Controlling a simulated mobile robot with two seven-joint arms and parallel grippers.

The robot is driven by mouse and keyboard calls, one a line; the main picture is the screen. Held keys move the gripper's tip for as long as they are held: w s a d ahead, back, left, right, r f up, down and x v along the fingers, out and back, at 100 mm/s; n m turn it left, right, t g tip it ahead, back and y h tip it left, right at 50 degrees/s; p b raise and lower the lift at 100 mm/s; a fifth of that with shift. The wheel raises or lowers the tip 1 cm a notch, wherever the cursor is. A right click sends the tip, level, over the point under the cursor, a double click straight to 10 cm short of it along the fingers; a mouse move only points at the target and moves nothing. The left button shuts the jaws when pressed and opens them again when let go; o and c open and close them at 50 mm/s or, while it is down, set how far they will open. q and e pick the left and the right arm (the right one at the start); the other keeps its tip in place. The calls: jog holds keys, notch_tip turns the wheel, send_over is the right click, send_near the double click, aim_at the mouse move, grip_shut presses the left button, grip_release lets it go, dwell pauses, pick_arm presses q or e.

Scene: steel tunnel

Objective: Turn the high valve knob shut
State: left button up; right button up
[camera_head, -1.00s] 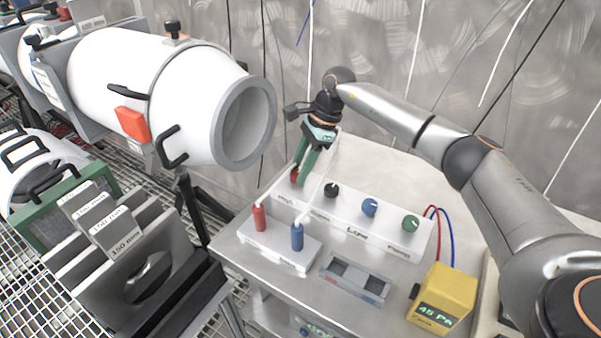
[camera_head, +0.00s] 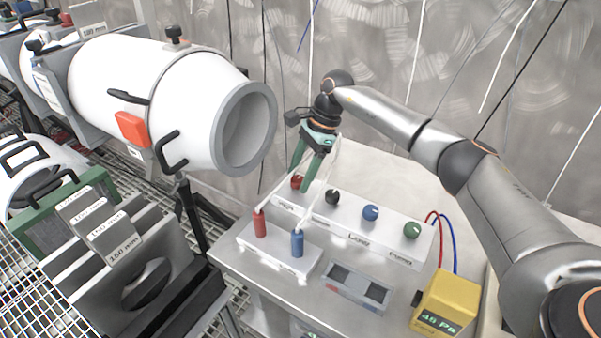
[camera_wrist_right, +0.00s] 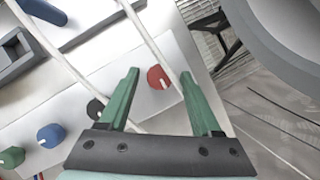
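A knob box (camera_head: 345,228) on the bench carries a row of knobs: red (camera_head: 297,182), black (camera_head: 332,197), blue (camera_head: 371,213) and green (camera_head: 412,230). The labels on its front are too blurred to tell surely which knob is the high valve. My right gripper (camera_head: 302,175) has green fingers and is open at the red knob. In the right wrist view the red knob (camera_wrist_right: 158,77) with a pale pointer mark lies between the spread fingertips (camera_wrist_right: 159,74), with gaps on both sides. My left gripper is not in view.
A block with a red and a blue plug (camera_head: 279,250) stands in front of the knob box, and white cables from it run up close to my right fingers. A grey tray (camera_head: 357,287) and a yellow gauge (camera_head: 446,302) stand nearby. A white tube (camera_head: 170,95) is at left.

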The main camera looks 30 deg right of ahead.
jog(key=shift+o, duration=0.3)
jog(key=v, duration=1.2)
jog(key=shift+d+r, duration=0.15)
jog(key=shift+r, duration=0.1)
